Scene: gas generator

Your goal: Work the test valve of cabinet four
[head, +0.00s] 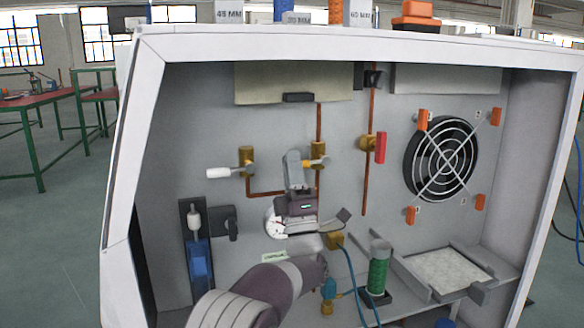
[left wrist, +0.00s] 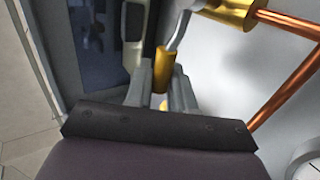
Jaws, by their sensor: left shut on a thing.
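Inside the open cabinet (head: 150,170), a brass valve (head: 318,152) with a yellow-handled lever sits on a vertical copper pipe on the back wall. My left gripper (head: 296,162) reaches up to it from below. In the left wrist view the yellow handle (left wrist: 165,68) lies between the grey fingers (left wrist: 162,92), which are shut on it. A silver stem runs from the handle to the brass valve body (left wrist: 232,12). The gripper partly hides the handle in the head view. My right gripper is in neither view.
A white-handled valve (head: 218,172) is close on the left and a red-handled valve (head: 380,148) on the right. A pressure gauge (head: 274,224) is partly behind my wrist. A fan (head: 440,160), a green cylinder (head: 379,270) and a tray (head: 445,268) occupy the right side.

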